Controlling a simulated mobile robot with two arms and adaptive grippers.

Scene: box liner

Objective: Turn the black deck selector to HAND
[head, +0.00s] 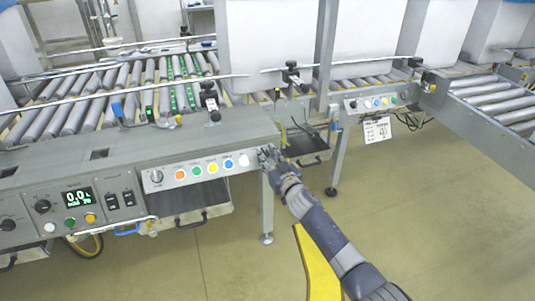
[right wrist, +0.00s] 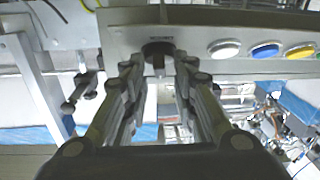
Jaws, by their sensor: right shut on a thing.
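The black deck selector (right wrist: 158,48) is a round dark knob on the grey control panel, at the top middle of the right wrist view. My right gripper (right wrist: 158,68) has one finger on each side of it and is shut on its handle. In the head view my right gripper (head: 268,156) is at the right end of the button row and hides the selector. The knob's position markings are too small to read. My left gripper is not in view.
A white button (head: 244,160) sits close beside my gripper, with blue, yellow, green and orange buttons further left. Another selector (head: 157,176) is at the row's left end. A display (head: 78,197) is at the far left. Roller conveyors (head: 90,110) lie behind.

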